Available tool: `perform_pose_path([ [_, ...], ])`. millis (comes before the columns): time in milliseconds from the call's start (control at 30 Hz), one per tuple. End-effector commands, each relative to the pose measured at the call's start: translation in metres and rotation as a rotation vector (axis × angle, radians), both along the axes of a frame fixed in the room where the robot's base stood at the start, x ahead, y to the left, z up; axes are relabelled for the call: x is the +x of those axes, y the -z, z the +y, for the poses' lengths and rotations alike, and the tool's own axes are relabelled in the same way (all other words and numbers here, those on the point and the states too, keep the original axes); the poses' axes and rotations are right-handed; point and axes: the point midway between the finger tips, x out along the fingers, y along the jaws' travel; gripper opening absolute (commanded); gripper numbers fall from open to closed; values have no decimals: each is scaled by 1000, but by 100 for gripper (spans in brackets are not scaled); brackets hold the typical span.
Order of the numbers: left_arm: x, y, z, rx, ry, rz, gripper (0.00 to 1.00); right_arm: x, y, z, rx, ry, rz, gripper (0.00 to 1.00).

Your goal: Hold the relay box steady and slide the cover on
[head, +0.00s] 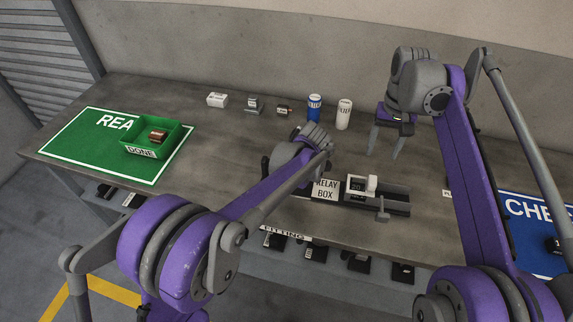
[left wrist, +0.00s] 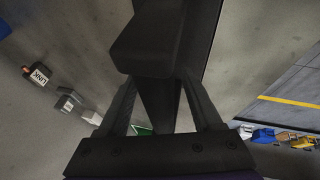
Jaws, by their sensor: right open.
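A sign reading RELAY BOX (head: 326,190) stands at the left end of a dark fixture (head: 397,208) near the table's front edge. A small white-and-black part (head: 361,186) sits on the fixture; I cannot tell whether it is the box or the cover. My right gripper (head: 385,149) is open and empty, fingers pointing down, above the table behind the fixture. My left gripper is mostly hidden behind its own arm in the head view, left of the sign. In the left wrist view, a dark block (left wrist: 155,45) lies at its fingers (left wrist: 158,90); whether they grip it is unclear.
A green DONE bin (head: 165,150) holding a copper-coloured part stands on the green mat (head: 85,150) at left. Small parts, a blue can (head: 314,107) and a white can (head: 344,114) line the back. A blue mat (head: 532,235) lies at right. The table's middle-left is clear.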

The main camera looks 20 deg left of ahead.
Motion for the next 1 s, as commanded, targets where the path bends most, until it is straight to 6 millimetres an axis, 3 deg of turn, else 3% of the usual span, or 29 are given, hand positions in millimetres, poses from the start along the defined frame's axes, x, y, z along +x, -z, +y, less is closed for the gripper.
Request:
perform_pose_path([
  [267,-1,-6,-2,1,1,0,66,0,0,0,0,0,0,62],
  [700,-20,-81,-36,0,2,0,66,0,0,0,0,0,0,62],
  [1000,-26,-107,-47,0,1,0,66,0,0,0,0,0,0,62],
])
